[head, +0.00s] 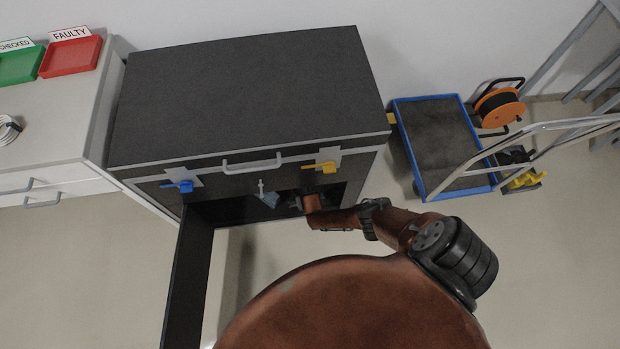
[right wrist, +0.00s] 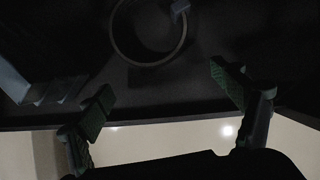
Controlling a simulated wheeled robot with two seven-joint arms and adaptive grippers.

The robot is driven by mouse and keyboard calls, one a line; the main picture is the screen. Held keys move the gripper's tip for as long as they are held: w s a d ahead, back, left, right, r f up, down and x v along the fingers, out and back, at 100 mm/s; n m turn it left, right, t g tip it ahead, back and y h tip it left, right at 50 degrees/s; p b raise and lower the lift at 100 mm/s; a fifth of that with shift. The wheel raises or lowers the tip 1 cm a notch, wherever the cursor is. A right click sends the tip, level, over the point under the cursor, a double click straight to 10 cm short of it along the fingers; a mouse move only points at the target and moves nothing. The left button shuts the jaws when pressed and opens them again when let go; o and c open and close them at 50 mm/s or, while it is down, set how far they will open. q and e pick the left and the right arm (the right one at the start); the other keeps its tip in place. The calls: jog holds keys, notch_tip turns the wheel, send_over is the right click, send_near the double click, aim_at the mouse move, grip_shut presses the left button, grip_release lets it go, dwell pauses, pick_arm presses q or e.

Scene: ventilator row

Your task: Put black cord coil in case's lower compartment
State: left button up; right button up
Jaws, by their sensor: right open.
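The case (head: 250,85) is a dark cabinet with a grey-edged top. Its lower compartment (head: 228,212) is open at the front, with the door (head: 188,275) swung out at the left. My right arm reaches into this opening from the right. In the right wrist view, the black cord coil (right wrist: 150,64) is a dark ring lying on a dark surface, with a small grey piece at its upper right. My right gripper (right wrist: 168,90) is open, its fingers spread and apart from the coil. The coil cannot be made out in the head view. My left gripper is not in view.
A blue latch (head: 182,186) and a yellow latch (head: 325,167) are on the case front. A pale bluish item (head: 268,199) is inside the compartment. A blue-rimmed trolley (head: 440,140) with an orange reel (head: 498,106) stands right. Red (head: 70,57) and green trays (head: 20,66) sit left.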

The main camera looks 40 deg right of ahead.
jog(key=s, duration=0.1)
jog(key=s+a, duration=0.1)
jog(key=s+p, duration=0.1)
jog(key=shift+s+a+r, duration=0.1)
jog(key=shift+s+a, duration=0.05)
jog(key=shift+a, duration=0.1)
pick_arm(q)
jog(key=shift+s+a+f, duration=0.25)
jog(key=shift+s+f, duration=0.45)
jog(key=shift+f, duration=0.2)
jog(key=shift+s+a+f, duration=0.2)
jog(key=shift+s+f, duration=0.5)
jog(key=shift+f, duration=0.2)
pick_arm(e)
jog(key=shift+s+a, duration=0.3)
jog(key=shift+s, duration=0.3)
